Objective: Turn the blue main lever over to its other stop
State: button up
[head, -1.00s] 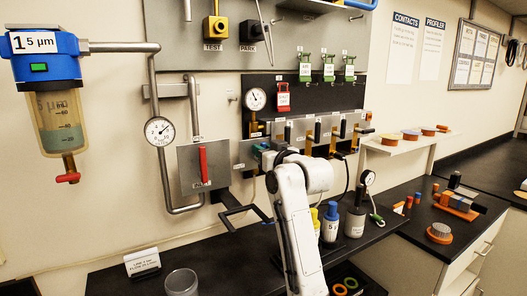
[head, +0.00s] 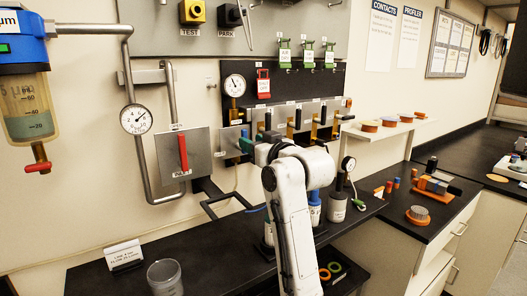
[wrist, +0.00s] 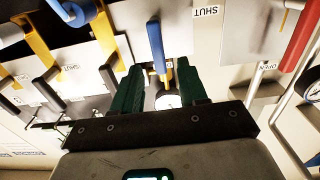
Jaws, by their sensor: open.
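The blue main lever (wrist: 156,45) shows in the wrist view. It hangs from a pale plate, with a SHUT label to its right in that picture. My gripper (wrist: 158,70) has two dark green fingers, spread apart with nothing clasped. The lever's free end lies in the gap between the fingertips in the picture; I cannot tell how deep it is between them or whether either finger touches it. In the head view my gripper (head: 259,142) is in front of the valve row, and it and my arm hide most of the lever.
A red lever (head: 183,153) on its own plate stands left of my gripper. A pressure gauge (head: 234,85) is above. A black bracket handle (head: 225,203) juts out below. Bottles stand on the bench behind my arm.

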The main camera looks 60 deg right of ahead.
jog(key=shift+b+v, duration=0.3)
jog(key=shift+v, duration=2.3)
